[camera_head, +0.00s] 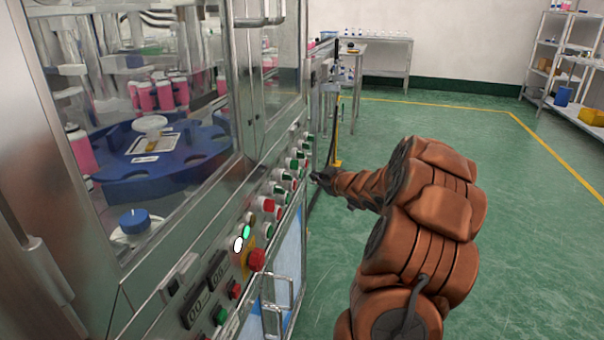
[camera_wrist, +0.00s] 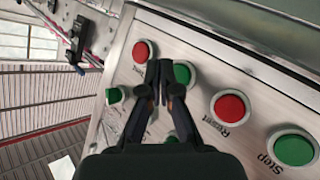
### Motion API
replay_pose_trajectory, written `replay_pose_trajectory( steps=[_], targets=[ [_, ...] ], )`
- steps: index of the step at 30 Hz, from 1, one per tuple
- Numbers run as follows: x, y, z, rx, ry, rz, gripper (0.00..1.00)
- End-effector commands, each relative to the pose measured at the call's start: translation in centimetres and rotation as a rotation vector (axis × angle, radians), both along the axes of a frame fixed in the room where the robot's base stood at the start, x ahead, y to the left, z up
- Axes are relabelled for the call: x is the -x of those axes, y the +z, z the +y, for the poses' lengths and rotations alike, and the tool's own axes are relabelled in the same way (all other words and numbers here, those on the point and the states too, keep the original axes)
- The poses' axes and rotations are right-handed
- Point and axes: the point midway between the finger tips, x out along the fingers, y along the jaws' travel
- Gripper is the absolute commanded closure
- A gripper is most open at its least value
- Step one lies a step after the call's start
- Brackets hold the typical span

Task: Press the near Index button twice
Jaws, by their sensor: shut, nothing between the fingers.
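The control panel (camera_head: 240,222) runs along the front of the machine with red and green buttons. My gripper (camera_head: 318,177) is at the panel's far part in the head view. In the wrist view my gripper (camera_wrist: 159,75) is shut and empty, its tips in front of the panel between a red button (camera_wrist: 143,51) and a green button (camera_wrist: 182,74), partly covering the green one. I cannot tell whether the tips touch it. No Index label is readable.
A red mushroom knob (camera_head: 256,260) sticks out from the near panel. A metal door handle (camera_head: 272,303) stands below it. The green floor (camera_head: 530,250) at right is clear.

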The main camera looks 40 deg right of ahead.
Motion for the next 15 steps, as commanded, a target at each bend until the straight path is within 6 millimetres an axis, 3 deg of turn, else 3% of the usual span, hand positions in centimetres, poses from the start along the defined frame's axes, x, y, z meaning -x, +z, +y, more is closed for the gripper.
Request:
replay_pose_trajectory(
  steps=[15],
  targets=[
    [3.2,0.1,-2.2,-0.002,-0.001,0.001,1.0]
  ],
)
